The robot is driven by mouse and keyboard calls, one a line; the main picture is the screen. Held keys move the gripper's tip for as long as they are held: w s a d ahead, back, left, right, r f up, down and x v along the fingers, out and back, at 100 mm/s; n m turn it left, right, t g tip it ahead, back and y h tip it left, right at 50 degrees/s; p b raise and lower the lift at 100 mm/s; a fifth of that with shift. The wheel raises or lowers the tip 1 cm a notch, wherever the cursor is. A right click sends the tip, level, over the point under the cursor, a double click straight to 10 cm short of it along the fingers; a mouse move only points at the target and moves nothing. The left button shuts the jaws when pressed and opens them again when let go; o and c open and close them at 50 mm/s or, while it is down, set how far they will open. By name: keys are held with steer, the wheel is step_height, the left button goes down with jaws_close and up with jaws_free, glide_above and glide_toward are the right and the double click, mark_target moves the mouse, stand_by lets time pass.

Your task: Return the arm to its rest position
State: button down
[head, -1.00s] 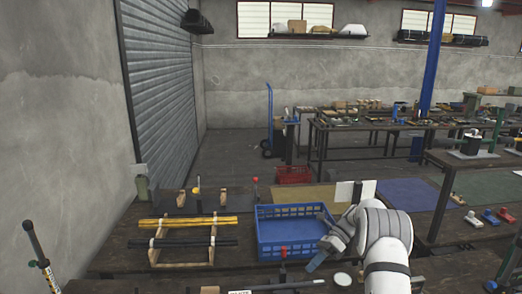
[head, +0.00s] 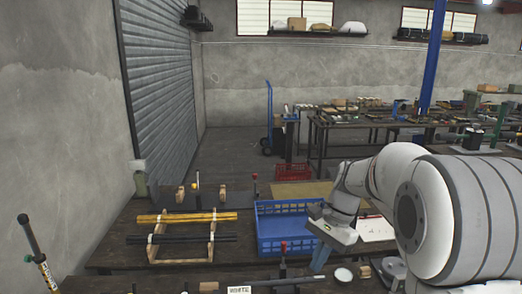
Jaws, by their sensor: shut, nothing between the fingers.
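My arm reaches in from the right in the head view, its white and grey links large in front. My gripper (head: 321,256) is at the arm's end, pointing down over the front right corner of the blue crate (head: 275,246). It is shut, and I see nothing held in it. The crate looks empty on the part that shows; its right side is hidden behind the arm.
A wooden rack (head: 212,240) with yellow and black bars stands left of the crate. A round white disc (head: 343,275) lies right of the gripper. Work tables stand behind.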

steer(key=s+d+n+t+h+b, duration=0.1)
steer(key=s+n+t+h, duration=0.2)
steer(key=s+n, duration=0.7)
steer(key=s+f+t, duration=0.1)
steer(key=s+t, duration=0.1)
steer(key=s, duration=0.6)
steer(key=shift+d+t+h+b, duration=0.2)
steer(key=shift+t+h+b, duration=0.1)
steer(key=shift+h+b, duration=0.1)
